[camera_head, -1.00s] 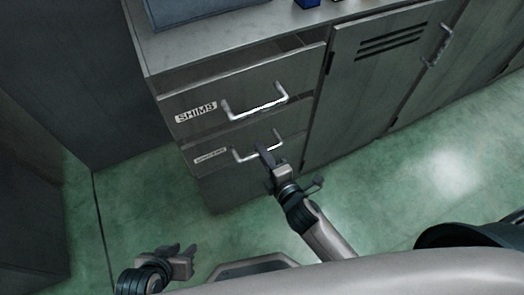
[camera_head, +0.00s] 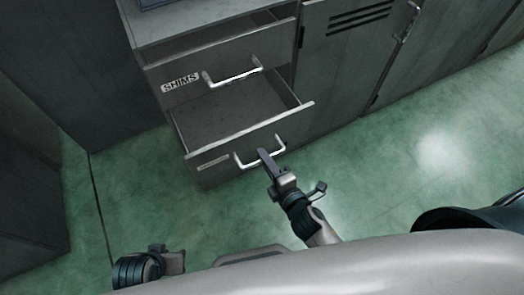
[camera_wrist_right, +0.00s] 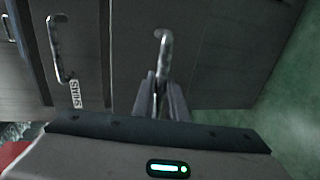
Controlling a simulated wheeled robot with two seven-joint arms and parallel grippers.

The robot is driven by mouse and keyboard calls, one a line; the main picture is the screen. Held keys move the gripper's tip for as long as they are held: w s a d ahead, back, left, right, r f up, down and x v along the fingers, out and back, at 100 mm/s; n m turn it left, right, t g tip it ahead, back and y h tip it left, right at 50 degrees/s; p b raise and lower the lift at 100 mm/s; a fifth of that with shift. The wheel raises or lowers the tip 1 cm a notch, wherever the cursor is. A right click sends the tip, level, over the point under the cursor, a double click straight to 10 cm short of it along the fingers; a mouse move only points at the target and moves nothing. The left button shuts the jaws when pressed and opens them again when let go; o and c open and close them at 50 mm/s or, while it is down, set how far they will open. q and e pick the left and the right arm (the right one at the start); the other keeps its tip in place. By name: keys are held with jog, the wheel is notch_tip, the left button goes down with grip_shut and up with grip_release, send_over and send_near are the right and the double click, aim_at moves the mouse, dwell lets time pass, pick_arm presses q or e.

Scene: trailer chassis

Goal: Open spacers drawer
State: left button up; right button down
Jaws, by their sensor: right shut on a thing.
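The spacers drawer (camera_head: 215,118) is the lower drawer in the head view. It is pulled well out, and its bare inside shows. Its small label is too blurred to read. My right gripper (camera_head: 266,156) is shut on the drawer's handle (camera_head: 243,160), near the handle's right part. In the right wrist view the fingers (camera_wrist_right: 160,92) close around the handle bar (camera_wrist_right: 164,42). My left gripper (camera_head: 168,258) is low at the left, away from the cabinet, and its fingers are not clear.
The shims drawer (camera_head: 192,68) above is also partly open, with its own handle (camera_head: 234,77). A cabinet door (camera_head: 345,60) with vents stands to the right. Green floor (camera_head: 400,160) is clear in front.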

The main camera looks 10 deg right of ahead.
pick_arm(q)
jog(key=shift+s, duration=0.4)
pick_arm(e)
jog(key=f+v, duration=0.1)
jog(key=v, duration=0.6)
jog(key=shift+s+d+f, duration=0.15)
jog(key=shift+s+f, duration=0.15)
jog(key=shift+s, duration=0.2)
jog(key=c, duration=1.8)
grip_release()
jog(key=shift+o, duration=0.2)
